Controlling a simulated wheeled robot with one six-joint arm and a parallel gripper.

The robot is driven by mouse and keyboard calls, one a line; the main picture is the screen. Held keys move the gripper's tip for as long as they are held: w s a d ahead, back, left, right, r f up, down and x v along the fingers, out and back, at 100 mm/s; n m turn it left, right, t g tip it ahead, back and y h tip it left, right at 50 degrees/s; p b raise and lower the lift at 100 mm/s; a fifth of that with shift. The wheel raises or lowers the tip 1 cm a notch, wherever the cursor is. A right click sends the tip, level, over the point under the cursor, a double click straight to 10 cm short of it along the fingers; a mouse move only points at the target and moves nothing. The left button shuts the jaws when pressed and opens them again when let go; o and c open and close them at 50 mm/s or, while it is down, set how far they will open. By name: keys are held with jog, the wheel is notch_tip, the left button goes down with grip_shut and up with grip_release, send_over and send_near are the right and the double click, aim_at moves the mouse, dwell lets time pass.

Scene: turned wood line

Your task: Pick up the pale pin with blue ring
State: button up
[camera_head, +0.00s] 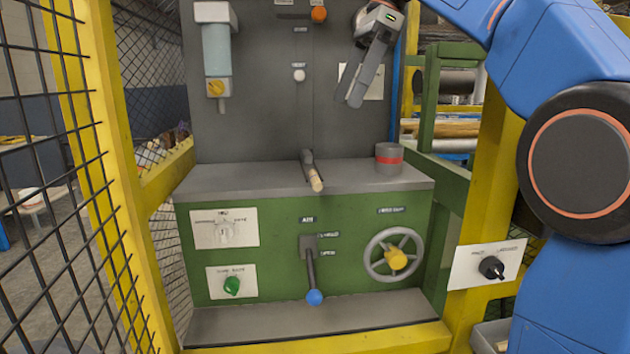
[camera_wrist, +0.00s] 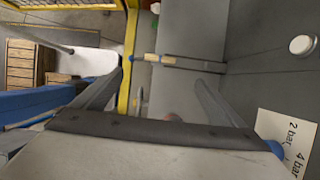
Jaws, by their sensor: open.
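A pale pin (camera_head: 315,181) sticks out over the front edge of the grey ledge, its rear end in a dark holder (camera_head: 307,160). It also shows in the wrist view (camera_wrist: 168,60), above and beyond the fingertips. A ring on it is too small for me to tell its colour surely. My gripper (camera_head: 357,98) hangs in front of the dark back panel, up and to the right of the pin. In the wrist view my gripper (camera_wrist: 160,78) has its two fingers spread wide with nothing between them. The pin is apart from both fingers.
A grey cylinder with a red band (camera_head: 389,158) stands on the ledge (camera_head: 240,178), right of the pin. Below are a blue-knobbed lever (camera_head: 314,297) and a handwheel (camera_head: 394,256). Yellow frame posts and black mesh (camera_head: 60,180) bound the left. The space above the pin is clear.

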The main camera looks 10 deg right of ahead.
send_near(315, 176)
jog(key=shift+x, duration=4)
jog(key=shift+w, duration=0.15)
jog(key=c, duration=1.1)
